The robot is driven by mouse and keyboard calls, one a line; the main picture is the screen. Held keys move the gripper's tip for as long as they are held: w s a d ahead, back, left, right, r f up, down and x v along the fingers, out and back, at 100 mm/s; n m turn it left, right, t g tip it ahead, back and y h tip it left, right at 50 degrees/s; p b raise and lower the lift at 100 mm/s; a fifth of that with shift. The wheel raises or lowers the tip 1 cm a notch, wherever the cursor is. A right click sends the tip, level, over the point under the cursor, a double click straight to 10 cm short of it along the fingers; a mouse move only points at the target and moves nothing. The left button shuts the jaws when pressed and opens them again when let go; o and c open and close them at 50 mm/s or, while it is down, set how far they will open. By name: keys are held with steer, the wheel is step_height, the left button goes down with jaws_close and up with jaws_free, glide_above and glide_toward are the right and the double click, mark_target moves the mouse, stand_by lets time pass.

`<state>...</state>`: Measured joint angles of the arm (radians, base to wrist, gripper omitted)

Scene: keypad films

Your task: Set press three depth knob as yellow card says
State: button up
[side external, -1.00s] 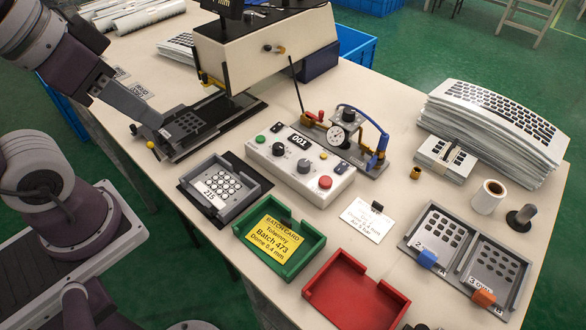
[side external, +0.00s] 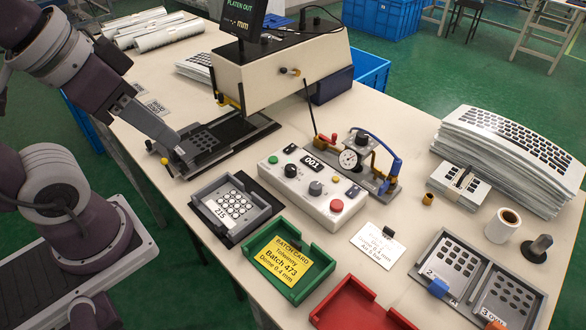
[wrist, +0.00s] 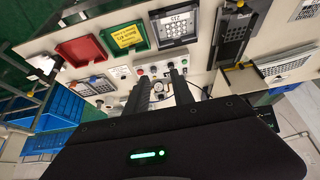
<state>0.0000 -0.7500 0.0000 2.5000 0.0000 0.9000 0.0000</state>
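The yellow batch card (side external: 279,261) lies in a green tray and reads Batch 473, Dome 0.4 mm; it also shows in the wrist view (wrist: 126,36). The white control box (side external: 300,203) carries a black knob (side external: 305,162), a grey knob (side external: 316,187), a green button, a red button and a 001 plate. The small knob markings are unreadable. The press (side external: 270,70) stands behind, with a PLATEN OUT screen (side external: 244,17). My gripper (side external: 177,139) appears over the press's slide, left of the box. In the wrist view its fingers (wrist: 157,77) are apart, with nothing between them.
A dial gauge (side external: 349,159) with blue tubing stands behind the box. Stacked keypad sheets (side external: 500,160) and a two-part rack (side external: 468,268) are at the right.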

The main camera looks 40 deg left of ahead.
stand_by(0.4)
steer(key=o, duration=0.4)
steer(key=shift+w, duration=0.15)
steer(key=shift+o, duration=0.3)
steer(key=w+m+g, duration=0.2)
steer(key=w+m, duration=0.1)
steer(key=w, duration=0.8)
steer(key=shift+a+f, duration=0.2)
steer(key=shift+f, duration=0.1)
steer(key=m+g, duration=0.3)
steer(key=m, duration=0.3)
glide_above(291, 167)
steer(key=f, duration=1.8)
steer(key=shift+s+f, duration=0.2)
steer(key=shift+s, duration=0.05)
steer(key=shift+g, duration=0.3)
steer(key=f, duration=0.8)
steer(key=shift+w+f, duration=0.25)
steer(key=shift+f, duration=0.3)
jaws_close()
